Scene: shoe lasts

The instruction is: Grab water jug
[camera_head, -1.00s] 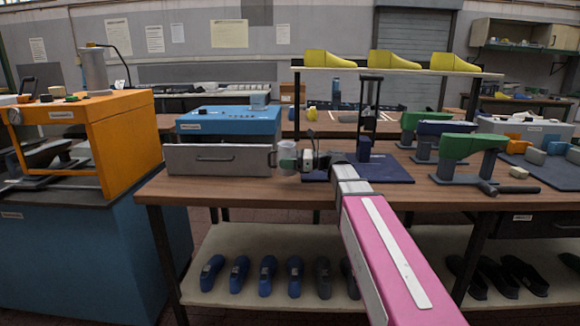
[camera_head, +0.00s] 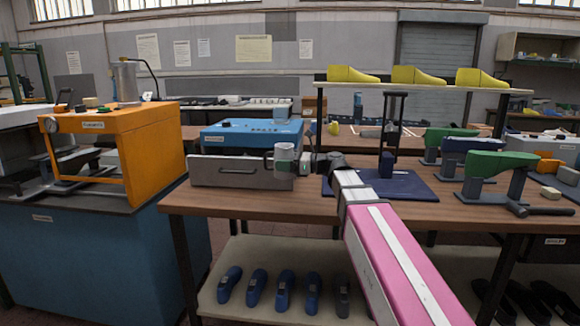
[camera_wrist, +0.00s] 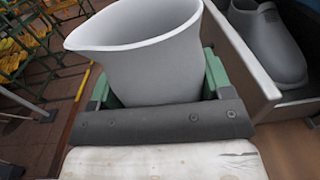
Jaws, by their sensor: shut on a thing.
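The water jug is a pale grey, open-topped vessel with a pouring lip (camera_wrist: 150,60); in the head view the jug (camera_head: 284,156) is upright or nearly so, in front of the right end of the grey drawer. My gripper (camera_wrist: 160,90) has its green-sided fingers on both sides of the jug and is shut on it. In the head view my gripper (camera_head: 300,162) is at the jug's right side. The jug's base is hidden by my gripper in the wrist view.
The grey drawer (camera_head: 215,173) under the blue machine (camera_head: 250,132) stands open; the wrist view shows a grey shoe-shaped piece (camera_wrist: 267,40) inside, close to the jug. A dark blue mat (camera_head: 410,188) lies right on the wooden table (camera_head: 250,204). An orange machine (camera_head: 150,150) stands left.

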